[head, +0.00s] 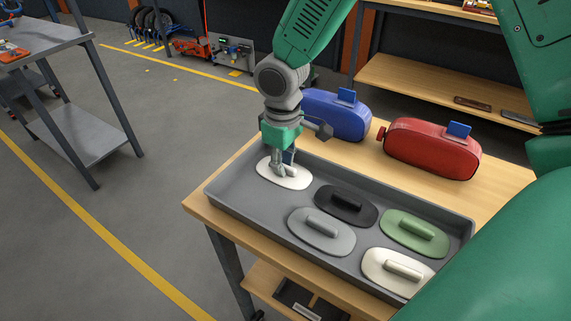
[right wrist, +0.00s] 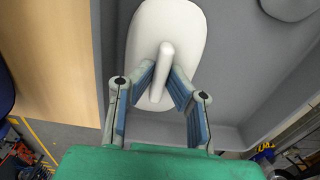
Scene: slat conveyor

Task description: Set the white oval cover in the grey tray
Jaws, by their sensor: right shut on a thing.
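The white oval cover (head: 296,181) is inside the left end of the grey tray (head: 238,204), and looks flat, on or just above its floor. My right gripper (head: 283,168) points down over it and is shut on its upright handle. In the right wrist view the two blue-padded fingers of the gripper (right wrist: 163,75) close on the handle from both sides, with the white cover (right wrist: 185,25) beneath. The tray (right wrist: 228,90) shows around it there. My left gripper is not in view.
In the tray lie a black cover (head: 335,212), a grey cover (head: 305,238), a green cover (head: 400,242) and a cream cover (head: 385,285). A blue case (head: 335,118) and a red case (head: 432,152) stand behind the tray on the wooden table (head: 500,190).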

